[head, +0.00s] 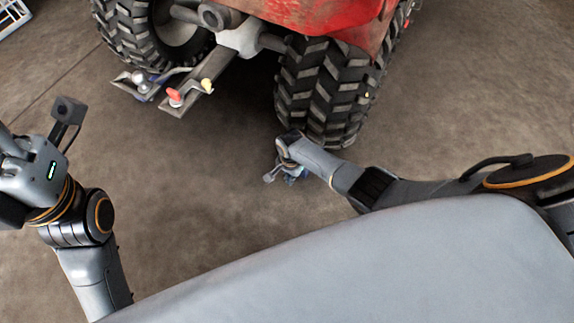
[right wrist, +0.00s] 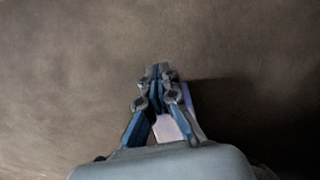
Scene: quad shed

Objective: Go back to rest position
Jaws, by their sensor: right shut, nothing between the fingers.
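My right gripper (head: 292,178) hangs low over the concrete floor, in front of the quad's right rear tyre and partly hidden behind my own wrist. In the right wrist view my right gripper (right wrist: 158,70) shows its blue-grey fingers meeting at the tips, shut and empty. A pale patch shows between the finger links; I cannot tell what it is. My left arm rises at the left side of the head view. The hand of my left gripper (head: 20,165) is at the left edge, and its fingertips cannot be made out.
A red quad (head: 325,12) stands at the top of the head view, with a left tyre (head: 130,30) and a right tyre (head: 325,95). Metal hitch plates (head: 185,98) with red, yellow and silver knobs stick out between them. Bare floor (head: 195,195) lies between my arms.

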